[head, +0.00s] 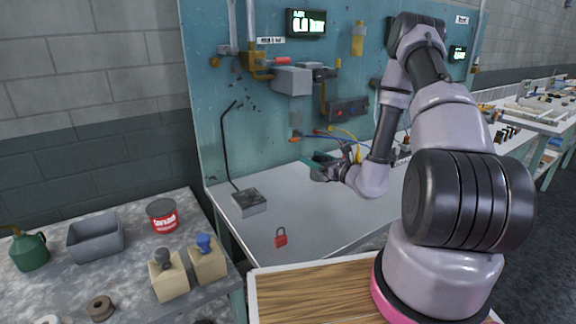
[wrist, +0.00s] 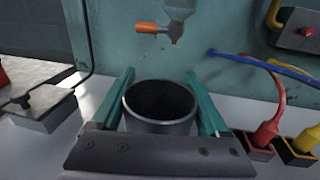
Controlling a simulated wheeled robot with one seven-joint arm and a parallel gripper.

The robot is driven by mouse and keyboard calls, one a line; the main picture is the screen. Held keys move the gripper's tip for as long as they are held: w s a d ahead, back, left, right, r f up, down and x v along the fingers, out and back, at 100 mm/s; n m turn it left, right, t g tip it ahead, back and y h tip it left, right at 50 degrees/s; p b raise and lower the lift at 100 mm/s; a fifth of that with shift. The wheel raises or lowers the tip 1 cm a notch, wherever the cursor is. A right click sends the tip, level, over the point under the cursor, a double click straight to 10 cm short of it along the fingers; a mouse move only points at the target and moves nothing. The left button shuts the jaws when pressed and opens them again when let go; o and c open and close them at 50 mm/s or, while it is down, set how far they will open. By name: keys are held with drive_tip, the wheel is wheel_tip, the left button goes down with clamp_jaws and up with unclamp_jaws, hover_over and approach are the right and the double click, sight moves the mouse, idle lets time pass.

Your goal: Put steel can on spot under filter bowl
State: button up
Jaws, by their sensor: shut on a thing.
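An open-topped steel can (wrist: 160,127) stands upright between the two teal fingers of my gripper (wrist: 159,74) in the wrist view, and the gripper is shut on it. The clear filter bowl (wrist: 178,8) with its orange tap (wrist: 147,27) hangs on the teal wall panel, above and beyond the can. In the head view, the filter bowl (head: 296,119) is above and left of my gripper (head: 312,162), which is low over the white bench. The can is hard to make out there. The spot under the bowl cannot be made out, nor whether the can touches the bench.
A grey block with a black stand rod (head: 249,202) and a red padlock (head: 281,238) are on the white bench (head: 315,215). Red and yellow connectors with cables (wrist: 265,135) are right of the can. Bench around the padlock is clear.

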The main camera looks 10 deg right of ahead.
drive_tip(key=w+d+x, duration=0.1)
drive_tip(key=d+x, duration=0.1)
drive_tip(key=x, duration=1.3)
wheel_tip(320, 180, down, 7)
drive_tip(key=shift+s+r, duration=0.2)
drive_tip(key=shift+r, duration=0.05)
drive_tip(key=shift+w+f, duration=0.15)
drive_tip(key=shift+f, duration=0.05)
drive_tip(key=shift+f, duration=0.15)
drive_tip(key=o, duration=1.4)
drive_tip(key=shift+c, duration=0.2)
